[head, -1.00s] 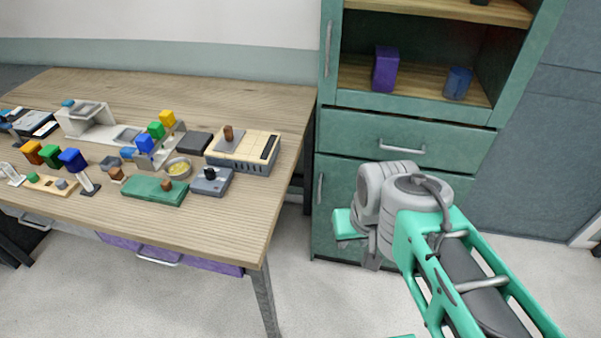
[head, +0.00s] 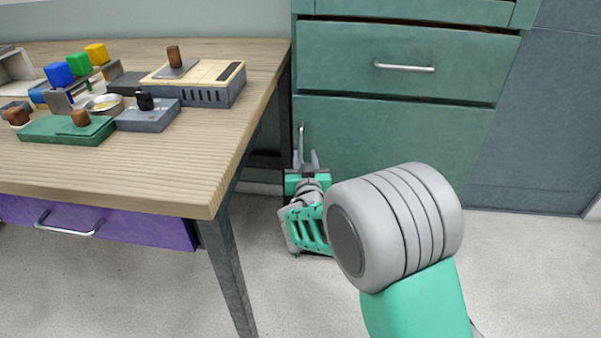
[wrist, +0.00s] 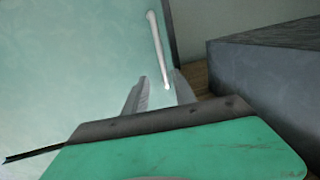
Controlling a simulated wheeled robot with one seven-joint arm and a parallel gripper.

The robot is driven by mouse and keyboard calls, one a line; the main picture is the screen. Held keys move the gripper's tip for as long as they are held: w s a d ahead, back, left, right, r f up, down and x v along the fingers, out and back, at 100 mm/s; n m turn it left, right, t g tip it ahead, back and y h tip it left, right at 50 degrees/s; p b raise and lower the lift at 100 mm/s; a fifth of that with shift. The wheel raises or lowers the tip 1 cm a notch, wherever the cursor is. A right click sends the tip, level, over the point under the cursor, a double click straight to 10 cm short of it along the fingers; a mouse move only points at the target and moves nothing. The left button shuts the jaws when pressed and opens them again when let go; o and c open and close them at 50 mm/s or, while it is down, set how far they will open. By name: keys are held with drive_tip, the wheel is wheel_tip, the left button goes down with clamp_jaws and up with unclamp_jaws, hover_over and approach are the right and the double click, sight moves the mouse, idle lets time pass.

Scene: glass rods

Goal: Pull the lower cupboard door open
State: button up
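The lower cupboard door (head: 400,140) is a green panel under a drawer and looks shut. Its upright metal handle (head: 301,140) is near the door's left edge. In the wrist view the handle (wrist: 157,45) is a pale bar on the green door (wrist: 80,60). My gripper (head: 307,160) is low in front of the handle, beside the table. Its two fingers (wrist: 160,82) are apart, and the handle's lower end shows between them with gaps on both sides. I cannot tell how deep the handle is between them. My arm covers part of the door's lower right.
The wooden table (head: 190,175) stands close to the left of my gripper, with a dark leg (head: 228,275) and a purple drawer (head: 130,222). The floor (head: 300,300) in front is clear.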

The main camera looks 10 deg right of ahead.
sight(301, 144)
drive_tip(key=w, duration=0.4)
drive_tip(key=w+b, duration=0.1)
drive_tip(key=w, duration=0.3)
drive_tip(key=shift+d+f, duration=0.15)
drive_tip(key=shift+d, duration=0.05)
clamp_jaws()
idle(1.1)
